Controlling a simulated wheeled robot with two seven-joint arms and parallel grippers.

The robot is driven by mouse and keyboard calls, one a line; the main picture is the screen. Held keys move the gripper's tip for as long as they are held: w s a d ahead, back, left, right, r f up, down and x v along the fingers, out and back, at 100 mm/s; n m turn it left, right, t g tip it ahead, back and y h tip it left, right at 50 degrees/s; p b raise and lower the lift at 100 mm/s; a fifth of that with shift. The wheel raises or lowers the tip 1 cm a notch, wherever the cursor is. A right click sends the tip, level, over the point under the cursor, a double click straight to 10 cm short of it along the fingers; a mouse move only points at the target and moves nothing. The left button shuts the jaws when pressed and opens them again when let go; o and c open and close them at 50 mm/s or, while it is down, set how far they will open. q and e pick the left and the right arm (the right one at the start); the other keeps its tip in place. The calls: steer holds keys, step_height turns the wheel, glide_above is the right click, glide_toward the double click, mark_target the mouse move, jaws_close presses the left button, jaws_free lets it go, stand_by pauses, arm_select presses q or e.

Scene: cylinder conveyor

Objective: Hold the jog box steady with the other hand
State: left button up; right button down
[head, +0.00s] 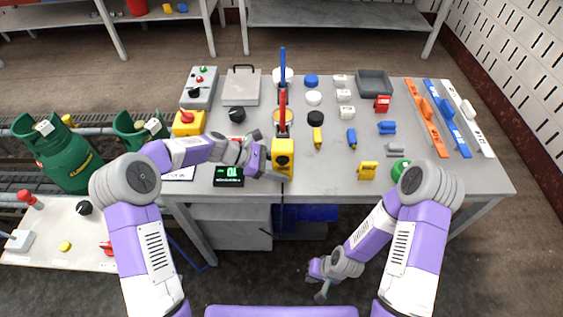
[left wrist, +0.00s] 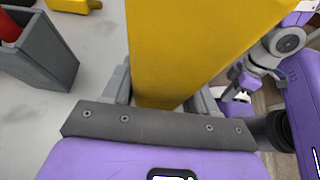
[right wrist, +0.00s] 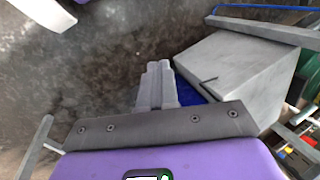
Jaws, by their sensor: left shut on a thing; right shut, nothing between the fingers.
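The yellow jog box (head: 284,147) with a dark round knob stands at the front edge of the table in the head view. My left gripper (head: 272,174) is shut on its lower part. In the left wrist view the yellow body of the jog box (left wrist: 190,45) rises between the two fingers and hides what lies behind it. My right gripper (head: 322,291) hangs low in front of the table, apart from everything. In the right wrist view its fingers (right wrist: 156,85) are shut together with nothing between them.
A black display with green digits (head: 229,176) lies left of the jog box. A red lever (head: 282,108) stands behind it. A grey cabinet (right wrist: 240,65) is under the table near my right gripper.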

mark_target(283, 162)
stand_by(0.6)
steer(key=s+a+r+n+g+h, duration=0.4)
steer(key=r+n+g+h, duration=0.15)
steer(key=n, duration=0.55)
steer(key=w+r+n+t+h, duration=0.6)
steer(key=w+r+t+h, duration=0.25)
steer(key=r, duration=0.35)
steer(key=w+a+r+t, duration=0.2)
steer(key=a+r+t, duration=0.1)
steer(key=r, duration=0.4)
steer(key=w+a+r+n+t, duration=0.1)
steer(key=w+a+r+t, duration=0.1)
steer(key=r, duration=0.5)
steer(key=shift+a+t+h, duration=0.4)
steer(key=shift+a+t, duration=0.4)
steer(key=shift+t, duration=0.4)
steer(key=shift+w, duration=0.15)
steer(key=w, duration=0.8)
steer(key=shift+w, duration=0.4)
